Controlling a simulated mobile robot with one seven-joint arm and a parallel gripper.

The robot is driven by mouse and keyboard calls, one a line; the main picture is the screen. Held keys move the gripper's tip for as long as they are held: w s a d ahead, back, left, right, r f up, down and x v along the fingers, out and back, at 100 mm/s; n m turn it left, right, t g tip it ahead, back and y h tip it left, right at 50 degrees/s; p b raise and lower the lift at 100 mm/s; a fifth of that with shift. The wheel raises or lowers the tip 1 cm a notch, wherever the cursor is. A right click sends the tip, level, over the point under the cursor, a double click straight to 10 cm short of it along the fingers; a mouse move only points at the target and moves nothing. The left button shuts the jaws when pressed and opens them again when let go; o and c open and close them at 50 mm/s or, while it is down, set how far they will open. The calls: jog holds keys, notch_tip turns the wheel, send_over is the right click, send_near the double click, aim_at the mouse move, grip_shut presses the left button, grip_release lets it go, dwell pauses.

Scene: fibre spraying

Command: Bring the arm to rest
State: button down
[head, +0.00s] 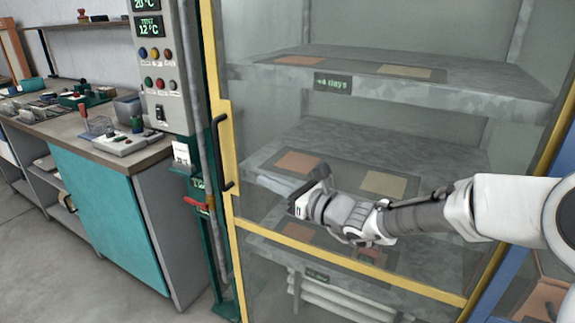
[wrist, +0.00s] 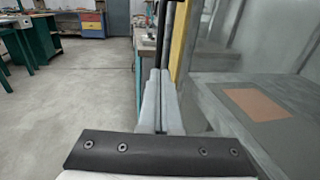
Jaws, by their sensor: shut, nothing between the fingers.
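My gripper (head: 308,192) is at the end of my arm, which reaches in from the right in the head view, in front of the glazed cabinet (head: 222,150) with the yellow frame. In the wrist view the fingers of my gripper (wrist: 158,85) lie together, pointing ahead, with nothing between them. The cabinet's black door handle (head: 219,153) is to the left of my gripper in the head view. The cabinet door looks shut. Whether my gripper touches the glass cannot be told.
Grey shelves behind the glass hold flat orange and beige panels (head: 298,162). A control box (head: 160,70) with buttons stands left of the cabinet. A workbench (head: 75,125) with a teal door is farther left. Open floor (wrist: 85,110) shows at the left in the wrist view.

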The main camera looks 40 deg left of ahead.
jog(key=shift+d, duration=0.1)
jog(key=s+d+n+t+h, duration=0.2)
jog(key=s+d+n+h, duration=0.3)
jog(key=d, duration=1.4)
jog(key=s+d+r+n+t+h, duration=0.15)
jog(key=d+n+h, duration=0.55)
jog(key=d, duration=1.3)
jog(key=s+d+n+t+h, duration=0.3)
jog(key=s+d+n+h, duration=0.25)
jog(key=d, duration=1.35)
notch_tip(320, 180, up, 15)
jog(key=w+p, duration=0.1)
jog(key=p, duration=1.4)
jog(key=shift+w+a, duration=0.15)
jog(key=shift+a, duration=0.25)
jog(key=shift+h, duration=0.25)
